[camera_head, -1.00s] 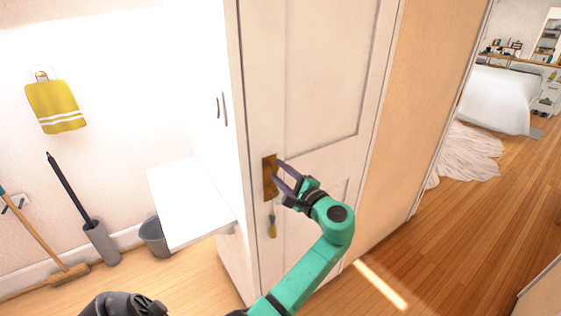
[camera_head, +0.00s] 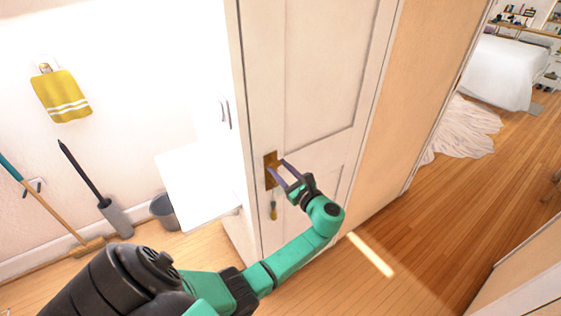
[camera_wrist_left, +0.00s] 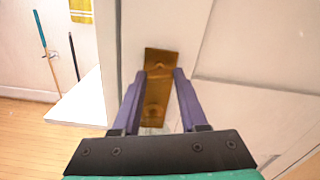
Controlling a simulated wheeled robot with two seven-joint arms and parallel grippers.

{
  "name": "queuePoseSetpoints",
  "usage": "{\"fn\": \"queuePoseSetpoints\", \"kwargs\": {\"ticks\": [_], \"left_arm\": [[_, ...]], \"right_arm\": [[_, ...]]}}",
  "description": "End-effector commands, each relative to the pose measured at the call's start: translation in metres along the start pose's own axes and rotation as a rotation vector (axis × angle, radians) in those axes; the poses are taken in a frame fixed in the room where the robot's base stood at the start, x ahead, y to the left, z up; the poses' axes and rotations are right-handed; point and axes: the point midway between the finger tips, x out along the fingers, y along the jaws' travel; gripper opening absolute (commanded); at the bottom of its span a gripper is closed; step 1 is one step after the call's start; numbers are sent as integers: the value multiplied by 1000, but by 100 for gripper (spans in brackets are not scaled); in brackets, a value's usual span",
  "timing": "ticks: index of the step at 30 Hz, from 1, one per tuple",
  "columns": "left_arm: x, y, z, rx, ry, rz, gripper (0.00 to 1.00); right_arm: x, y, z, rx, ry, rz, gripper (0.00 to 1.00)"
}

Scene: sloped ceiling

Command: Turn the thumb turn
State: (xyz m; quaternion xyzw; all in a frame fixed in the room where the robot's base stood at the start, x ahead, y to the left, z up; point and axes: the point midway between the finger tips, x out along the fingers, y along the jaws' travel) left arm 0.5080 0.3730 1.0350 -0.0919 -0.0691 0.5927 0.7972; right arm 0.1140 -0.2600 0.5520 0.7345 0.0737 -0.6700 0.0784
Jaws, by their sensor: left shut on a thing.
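A brass plate (camera_head: 269,180) is fixed near the left edge of a white panelled door (camera_head: 310,75). In the left wrist view the brass plate (camera_wrist_left: 158,105) stands upright between and beyond my purple fingers. My left gripper (camera_head: 277,166) reaches it from the right and front, with its fingertips at the plate. In the wrist view the left gripper (camera_wrist_left: 160,74) is shut on the thumb turn, a small part that is hard to make out between the tips. My right gripper is not in view.
A white bench (camera_head: 195,180), a grey bin (camera_head: 163,209), a broom (camera_head: 40,205) and a yellow towel (camera_head: 62,96) are at left. Wooden floor (camera_head: 450,200) is clear at right.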

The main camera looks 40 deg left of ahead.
Motion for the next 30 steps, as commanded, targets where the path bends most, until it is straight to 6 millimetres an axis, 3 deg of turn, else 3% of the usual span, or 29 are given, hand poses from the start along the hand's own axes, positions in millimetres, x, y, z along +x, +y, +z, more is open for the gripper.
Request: {"fn": "queuePoseSetpoints", "kwargs": {"ticks": [9,27,28,30], "left_arm": [[0,0,1,157,2,1,0],[0,1,-2,198,3,1,0],[0,1,-2,198,3,1,54],[0,0,-1,198,3,1,72]], "right_arm": [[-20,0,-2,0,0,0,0],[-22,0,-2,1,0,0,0],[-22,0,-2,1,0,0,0],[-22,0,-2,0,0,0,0]]}}
